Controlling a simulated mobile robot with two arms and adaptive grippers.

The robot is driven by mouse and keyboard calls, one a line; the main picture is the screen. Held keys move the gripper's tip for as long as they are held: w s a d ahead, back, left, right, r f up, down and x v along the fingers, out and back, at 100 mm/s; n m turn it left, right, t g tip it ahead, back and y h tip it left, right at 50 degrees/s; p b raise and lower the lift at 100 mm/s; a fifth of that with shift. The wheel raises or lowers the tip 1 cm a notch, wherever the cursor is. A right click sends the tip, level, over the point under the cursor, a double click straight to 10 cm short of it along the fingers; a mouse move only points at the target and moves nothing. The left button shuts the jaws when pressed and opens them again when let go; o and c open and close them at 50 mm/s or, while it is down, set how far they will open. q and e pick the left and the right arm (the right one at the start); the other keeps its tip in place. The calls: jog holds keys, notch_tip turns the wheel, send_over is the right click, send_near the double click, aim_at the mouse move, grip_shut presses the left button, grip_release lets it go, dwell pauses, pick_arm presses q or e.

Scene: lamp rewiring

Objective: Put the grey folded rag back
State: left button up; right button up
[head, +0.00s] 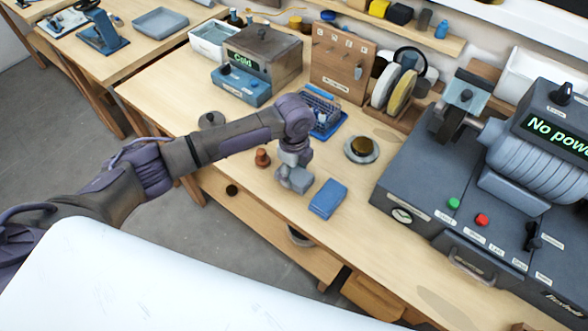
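My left arm reaches in from the left, and its gripper (288,176) points down over the front of the bench. A small grey piece (301,180) shows right at the fingers; it looks like the grey folded rag, partly hidden by the gripper. I cannot tell whether the fingers are closed on it or only beside it. A blue folded cloth (328,199) lies on the bench just to the right of the gripper. My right gripper is not in view.
A copper-coloured knobbed piece (262,158) stands left of the gripper. A round dish with a dark piece (361,149) lies behind right. A blue tray with a wire rack (325,115) is behind. The large grey machine (430,195) fills the right.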

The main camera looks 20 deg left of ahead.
aim_at(294, 172)
pick_arm(q)
jog(key=o, duration=0.3)
jog(key=shift+o, duration=0.2)
notch_tip(294, 172, up, 12)
jog(key=b, duration=0.2)
jog(key=shift+r, duration=0.2)
